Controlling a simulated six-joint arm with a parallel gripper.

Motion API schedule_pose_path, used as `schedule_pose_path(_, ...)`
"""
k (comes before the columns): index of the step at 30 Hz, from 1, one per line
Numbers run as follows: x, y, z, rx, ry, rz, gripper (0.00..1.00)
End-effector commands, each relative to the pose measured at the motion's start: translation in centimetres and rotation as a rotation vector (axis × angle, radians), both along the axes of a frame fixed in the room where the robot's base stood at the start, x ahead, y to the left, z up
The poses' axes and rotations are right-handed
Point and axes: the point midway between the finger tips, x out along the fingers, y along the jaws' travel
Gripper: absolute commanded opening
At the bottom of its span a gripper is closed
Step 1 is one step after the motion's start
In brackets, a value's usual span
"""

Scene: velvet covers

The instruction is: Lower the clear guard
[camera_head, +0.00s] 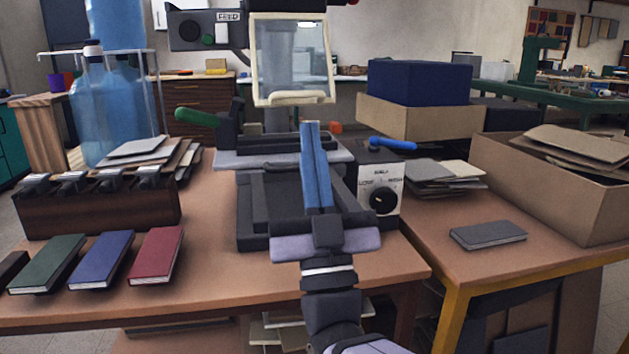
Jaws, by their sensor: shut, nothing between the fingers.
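The clear guard (291,58) is a see-through pane in a cream frame, standing raised and upright at the top centre. A cream handle bar (296,97) runs along its lower edge. Under it is the dark machine bed (262,205) on the table. My gripper (311,126) has long blue fingers pressed together, pointing up and away. Its fingertips appear just below the guard's handle in the picture, with a small gap between them. I cannot tell how far apart they are in depth. The gripper holds nothing and hides part of the bed.
A grey FEED control box (207,31) and green-handled lever (200,119) are left of the guard. A dial box (380,193) with a blue lever (392,144) stands right of the bed. Green, blue and red books (156,254) lie front left; an open carton (558,188) stands right.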

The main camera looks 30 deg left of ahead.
Motion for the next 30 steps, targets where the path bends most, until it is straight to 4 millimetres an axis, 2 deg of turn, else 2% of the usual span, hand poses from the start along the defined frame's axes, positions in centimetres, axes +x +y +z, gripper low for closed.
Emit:
schedule_pose_path(6,-1.1,-1.1,-2.6,-0.002,0.001,0.001,0.00)
schedule_pose_path(14,-1.6,-1.6,-3.7,0.001,-0.001,0.000,0.00)
schedule_pose_path(16,-1.6,-1.6,-3.7,0.001,-0.001,0.000,0.12)
schedule_pose_path(20,-1.6,-1.6,-3.0,0.001,-0.001,0.000,0.43)
schedule_pose_path(24,-1.6,-1.6,-0.9,-0.001,-0.001,0.001,0.77)
schedule_pose_path(30,-1.2,-0.6,2.9,-0.030,0.016,0.002,0.78)
